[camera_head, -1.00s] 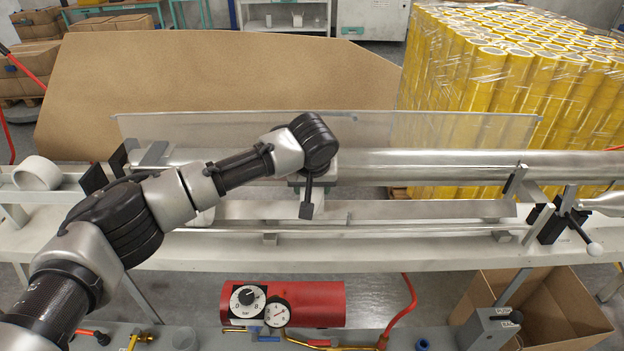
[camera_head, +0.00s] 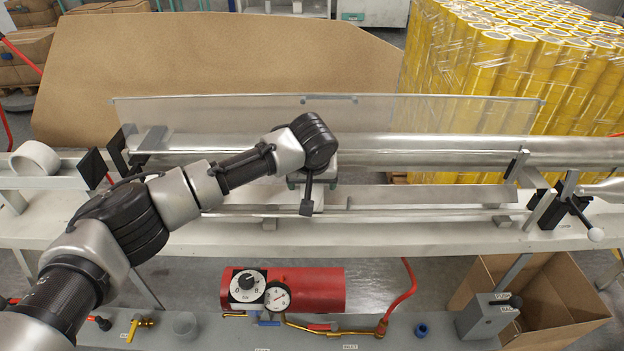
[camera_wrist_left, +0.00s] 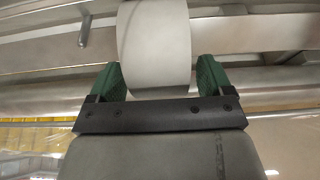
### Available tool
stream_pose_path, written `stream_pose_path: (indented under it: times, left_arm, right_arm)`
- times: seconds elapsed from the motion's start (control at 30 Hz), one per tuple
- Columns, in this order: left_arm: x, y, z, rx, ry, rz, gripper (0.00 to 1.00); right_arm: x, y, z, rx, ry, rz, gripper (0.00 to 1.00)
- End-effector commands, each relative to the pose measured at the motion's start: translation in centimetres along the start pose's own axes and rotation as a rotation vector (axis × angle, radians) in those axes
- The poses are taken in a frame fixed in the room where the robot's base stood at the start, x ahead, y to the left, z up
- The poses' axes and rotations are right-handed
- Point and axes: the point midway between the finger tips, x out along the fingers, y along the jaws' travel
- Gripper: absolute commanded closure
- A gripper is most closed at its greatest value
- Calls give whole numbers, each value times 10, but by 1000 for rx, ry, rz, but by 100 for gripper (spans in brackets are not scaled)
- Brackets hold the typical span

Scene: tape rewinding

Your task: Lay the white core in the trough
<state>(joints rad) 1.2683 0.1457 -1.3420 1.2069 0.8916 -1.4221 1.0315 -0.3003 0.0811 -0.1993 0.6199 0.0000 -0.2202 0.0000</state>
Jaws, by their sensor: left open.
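A white core (camera_wrist_left: 153,45) shows in the left wrist view between the green finger pads of my left gripper (camera_wrist_left: 155,80). The fingers are open and stand on either side of it, with small gaps visible. In the head view my left gripper (camera_head: 310,182) is over the middle of the bench, and my own wrist hides most of the core. The long metal trough (camera_head: 420,195) runs left to right in front of the thick shiny roll. Whether the core touches the trough is hidden. My right gripper is not in view.
Another white ring (camera_head: 35,158) stands on the rail at the far left. A long silver bar (camera_head: 430,150) and a clear panel (camera_head: 450,112) lie behind the trough. A red tank with gauges (camera_head: 310,290) and an open cardboard box (camera_head: 560,295) are below the bench.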

Motion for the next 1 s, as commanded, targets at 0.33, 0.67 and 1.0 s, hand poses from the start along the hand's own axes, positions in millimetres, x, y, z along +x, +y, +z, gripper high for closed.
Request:
stream_pose_path:
  times: [0.33,0.67,1.0]
  left_arm:
    - [-16,0,0,0,1,3,19]
    - [-81,0,0,1,3,2,19]
    - [-108,0,0,0,-1,0,19]
  right_arm:
    - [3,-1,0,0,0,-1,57]
    - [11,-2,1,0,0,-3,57]
    - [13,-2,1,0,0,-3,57]
